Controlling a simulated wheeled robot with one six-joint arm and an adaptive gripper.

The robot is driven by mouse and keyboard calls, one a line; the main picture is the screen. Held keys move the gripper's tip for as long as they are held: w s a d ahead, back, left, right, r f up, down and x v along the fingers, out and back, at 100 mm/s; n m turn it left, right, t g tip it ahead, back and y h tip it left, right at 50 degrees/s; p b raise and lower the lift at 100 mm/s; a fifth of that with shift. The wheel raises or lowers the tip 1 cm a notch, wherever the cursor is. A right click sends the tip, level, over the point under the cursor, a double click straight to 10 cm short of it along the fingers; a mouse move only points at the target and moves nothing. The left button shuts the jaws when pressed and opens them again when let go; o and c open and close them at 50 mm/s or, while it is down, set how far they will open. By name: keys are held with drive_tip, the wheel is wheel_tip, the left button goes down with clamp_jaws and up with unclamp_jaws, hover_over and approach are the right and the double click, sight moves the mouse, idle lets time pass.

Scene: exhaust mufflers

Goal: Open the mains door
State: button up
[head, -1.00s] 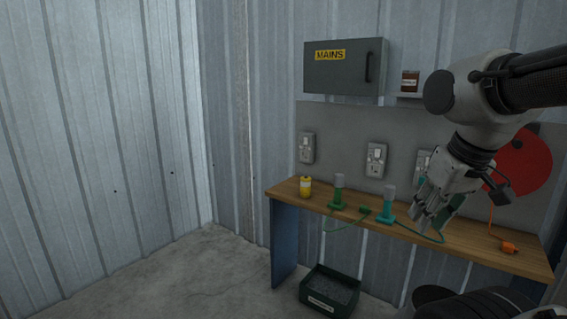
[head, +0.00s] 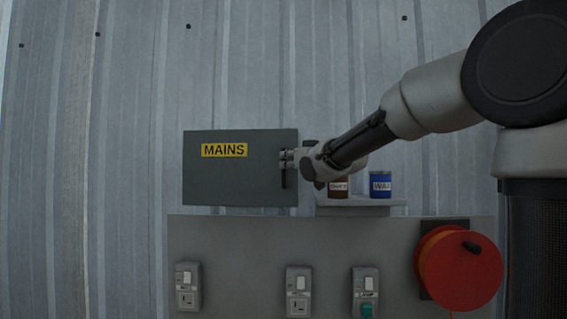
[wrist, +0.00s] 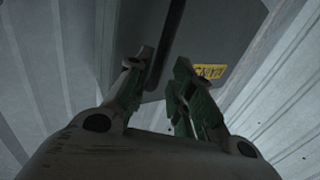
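The grey mains door (head: 230,180), with a yellow MAINS label, is on the wall box left of centre in the head view and looks shut. Its dark upright handle (head: 283,177) is near the door's right edge. My gripper (head: 286,158) is at the handle and hides its upper part. In the wrist view the door (wrist: 222,38) fills the upper middle, and the handle (wrist: 171,28) runs down toward the gap between my fingers (wrist: 164,63). The fingers are apart. I cannot tell whether either one touches the handle.
A small shelf (head: 360,210) right of the box, just below my wrist, holds a brown tin (head: 338,188) and a blue tin (head: 380,185). Several sockets (head: 298,290) and a red reel (head: 460,271) are on the panel below. The wall left of the box is clear.

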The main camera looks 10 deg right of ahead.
sight(284, 181)
drive_tip(key=x, duration=0.4)
drive_tip(key=shift+w, duration=0.3)
clamp_jaws()
drive_tip(key=shift+s, duration=0.1)
